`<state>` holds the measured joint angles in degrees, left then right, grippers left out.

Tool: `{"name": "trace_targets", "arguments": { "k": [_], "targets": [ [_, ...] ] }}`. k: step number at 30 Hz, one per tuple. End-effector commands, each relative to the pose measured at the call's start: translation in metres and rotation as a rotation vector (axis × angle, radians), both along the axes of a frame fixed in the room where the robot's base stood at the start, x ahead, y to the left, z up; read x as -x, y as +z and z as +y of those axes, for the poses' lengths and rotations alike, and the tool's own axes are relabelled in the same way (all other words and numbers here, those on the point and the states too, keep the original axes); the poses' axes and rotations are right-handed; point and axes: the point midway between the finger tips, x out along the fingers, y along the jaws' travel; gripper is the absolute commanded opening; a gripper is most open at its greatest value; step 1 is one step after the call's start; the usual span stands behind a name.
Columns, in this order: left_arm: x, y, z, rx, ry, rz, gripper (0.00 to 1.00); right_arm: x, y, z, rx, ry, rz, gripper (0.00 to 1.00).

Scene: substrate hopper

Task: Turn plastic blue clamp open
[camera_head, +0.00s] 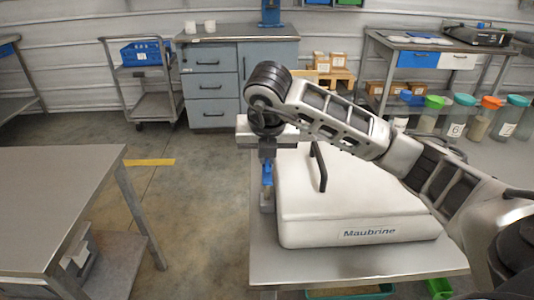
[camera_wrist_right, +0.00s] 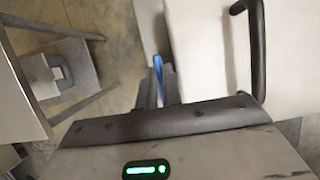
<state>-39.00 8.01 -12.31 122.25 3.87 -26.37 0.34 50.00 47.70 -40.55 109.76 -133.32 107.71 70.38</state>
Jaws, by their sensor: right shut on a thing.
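The blue clamp (camera_head: 267,174) is at the left side of the white hopper (camera_head: 350,200), which is marked Maubrine. My right gripper (camera_head: 267,158) reaches down onto the clamp from above and is shut on it. In the right wrist view, a slim blue part of the clamp (camera_wrist_right: 158,66) shows between the two dark fingers (camera_wrist_right: 159,88). Its lower part is hard to make out, so I cannot tell how far it is turned. My left gripper is not in view.
The hopper lid has a black handle (camera_head: 318,167), right of my gripper. The hopper stands on a metal table (camera_head: 350,265). Another metal table (camera_head: 55,200) stands at the left, with open floor between. Several lidded containers (camera_head: 460,115) stand at the back right.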

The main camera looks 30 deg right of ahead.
Motion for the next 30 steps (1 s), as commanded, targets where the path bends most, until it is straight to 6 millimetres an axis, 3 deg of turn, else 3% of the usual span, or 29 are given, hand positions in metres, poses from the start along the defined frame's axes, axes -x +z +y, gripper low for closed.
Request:
{"name": "trace_targets", "arguments": {
  "k": [1,3,11,16,30],
  "targets": [
    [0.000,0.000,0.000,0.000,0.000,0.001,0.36,-0.001,0.001,-0.001,0.000,-0.003,-0.004,0.13],
    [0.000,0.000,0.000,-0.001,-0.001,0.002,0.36,0.000,0.001,-0.001,0.000,-0.003,-0.004,0.29],
    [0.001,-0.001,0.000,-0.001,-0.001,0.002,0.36,0.000,0.001,0.000,-0.001,-0.001,-0.002,0.29],
    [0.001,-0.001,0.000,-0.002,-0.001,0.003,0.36,0.003,0.012,0.003,-0.002,0.002,-0.005,0.29],
    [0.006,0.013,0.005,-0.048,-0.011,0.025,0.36,0.037,0.116,0.023,0.003,0.000,-0.009,0.29]
  ]
}}
